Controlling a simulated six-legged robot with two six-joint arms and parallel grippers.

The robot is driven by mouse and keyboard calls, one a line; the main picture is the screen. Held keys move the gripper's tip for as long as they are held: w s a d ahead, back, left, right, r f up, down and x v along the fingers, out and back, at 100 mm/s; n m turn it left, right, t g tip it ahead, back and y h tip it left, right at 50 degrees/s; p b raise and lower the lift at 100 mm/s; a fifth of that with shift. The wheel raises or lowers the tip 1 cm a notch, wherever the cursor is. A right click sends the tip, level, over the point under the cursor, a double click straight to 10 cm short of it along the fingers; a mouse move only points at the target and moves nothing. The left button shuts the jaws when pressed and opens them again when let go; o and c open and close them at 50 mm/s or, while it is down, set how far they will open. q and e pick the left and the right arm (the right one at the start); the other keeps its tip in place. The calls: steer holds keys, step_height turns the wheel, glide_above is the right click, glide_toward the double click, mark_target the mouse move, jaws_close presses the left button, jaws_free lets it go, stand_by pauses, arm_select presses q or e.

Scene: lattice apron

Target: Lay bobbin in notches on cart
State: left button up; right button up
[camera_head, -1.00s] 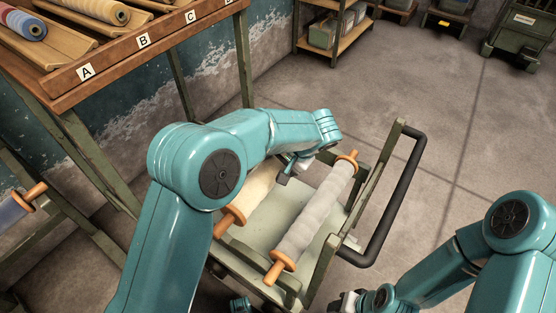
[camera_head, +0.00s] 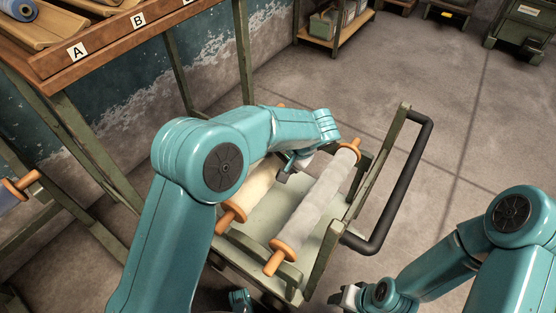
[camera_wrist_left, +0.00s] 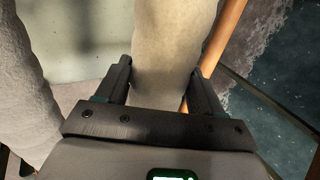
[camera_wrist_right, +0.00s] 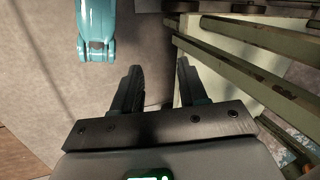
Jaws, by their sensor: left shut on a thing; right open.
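A cream bobbin (camera_head: 258,183) with orange ends lies on the green cart (camera_head: 272,217), partly behind my left arm. My left gripper (camera_head: 288,173) is shut around its roll; the left wrist view shows the pale roll (camera_wrist_left: 175,45) between the fingers (camera_wrist_left: 160,82). A grey bobbin (camera_head: 318,208) with orange ends lies beside it, nearer the cart's handle. It also shows at the left of the left wrist view (camera_wrist_left: 22,95). Whether the cream bobbin's ends rest in notches is hidden. My right gripper (camera_head: 342,300) is open and empty; the right wrist view shows its parted fingers (camera_wrist_right: 160,80).
The cart's black handle (camera_head: 408,180) sticks out to the right. A wooden rack (camera_head: 110,45) with lettered labels stands at upper left. Another bobbin (camera_head: 18,190) shows at the left edge. A shelf (camera_head: 335,28) stands at the back.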

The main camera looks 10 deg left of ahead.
arm_select(q)
steer(key=shift+f, duration=0.15)
stand_by(0.4)
steer(key=shift+f+b, duration=1.05)
steer(key=shift+f, duration=0.15)
steer(key=shift+f, duration=0.1)
steer(key=shift+f+b, duration=0.35)
steer(key=shift+b, duration=0.05)
steer(key=shift+f, duration=0.1)
stand_by(0.4)
steer(key=o, duration=1.5)
